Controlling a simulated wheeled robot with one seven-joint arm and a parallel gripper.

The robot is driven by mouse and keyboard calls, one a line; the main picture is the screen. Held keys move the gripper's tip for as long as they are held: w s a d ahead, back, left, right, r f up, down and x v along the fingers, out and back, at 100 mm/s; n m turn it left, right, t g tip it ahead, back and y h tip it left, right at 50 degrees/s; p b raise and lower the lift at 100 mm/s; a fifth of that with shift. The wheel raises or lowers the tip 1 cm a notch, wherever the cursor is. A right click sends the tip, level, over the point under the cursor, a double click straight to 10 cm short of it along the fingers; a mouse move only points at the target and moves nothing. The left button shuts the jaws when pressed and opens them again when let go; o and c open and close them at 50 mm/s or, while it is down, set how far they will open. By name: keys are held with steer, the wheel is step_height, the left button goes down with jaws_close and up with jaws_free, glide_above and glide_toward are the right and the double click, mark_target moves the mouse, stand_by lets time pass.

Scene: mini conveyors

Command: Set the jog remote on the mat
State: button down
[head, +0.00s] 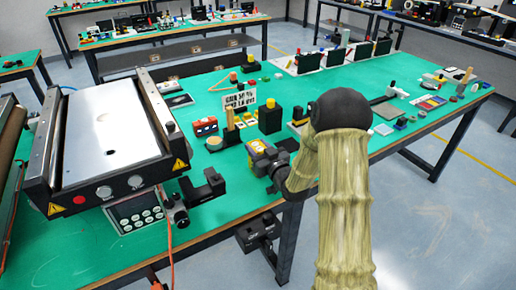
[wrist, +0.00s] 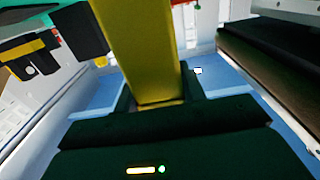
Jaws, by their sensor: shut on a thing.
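My gripper (head: 268,160) is shut on a yellow, bar-shaped thing, which I take to be the jog remote (head: 257,146). In the wrist view the jog remote (wrist: 142,55) stands out from between the two dark fingers, with a bit of red at its far end. In the head view the gripper is over or just beyond the front edge of the green bench; its exact height is hard to tell. A dark flat patch (head: 289,144) lies just right of the gripper, partly hidden by my arm; I cannot tell whether it is the mat.
A mini conveyor (head: 110,130) with a white bed fills the left of the green bench (head: 300,90). A black bracket (head: 203,188) is at the front.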

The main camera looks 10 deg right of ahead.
steer(key=shift+f, duration=0.15)
steer(key=c, duration=0.8)
jaws_free()
steer(key=shift+c, duration=0.2)
steer(key=b+v, duration=0.1)
steer(key=v, duration=1.1)
